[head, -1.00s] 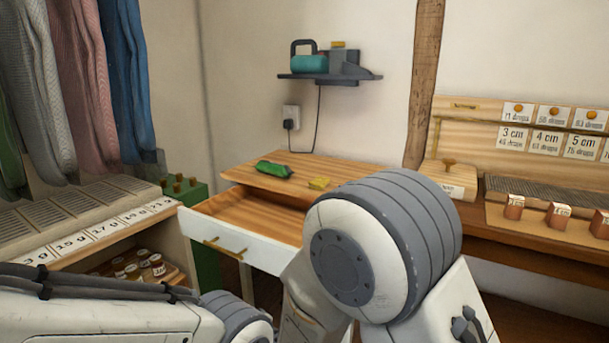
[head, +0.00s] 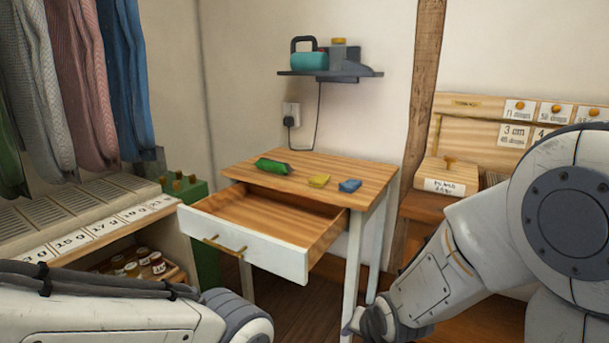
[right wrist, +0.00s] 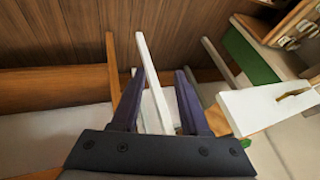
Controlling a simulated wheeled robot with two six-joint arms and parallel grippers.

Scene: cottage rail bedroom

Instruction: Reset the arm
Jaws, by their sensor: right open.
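My right arm enters the head view from the right, with its forearm angled down and left beside the small wooden table (head: 330,172). In the right wrist view my right gripper (right wrist: 160,73) is open, its two dark fingers spread with nothing held between them. White table legs (right wrist: 150,65) show beyond and between the fingers.
The table's white-fronted drawer (head: 245,246) is pulled out and looks empty. A green object (head: 272,166), a yellow block (head: 319,181) and a blue block (head: 350,186) lie on the tabletop. A rack (head: 60,235) with jars stands left. A wall shelf (head: 330,74) hangs above.

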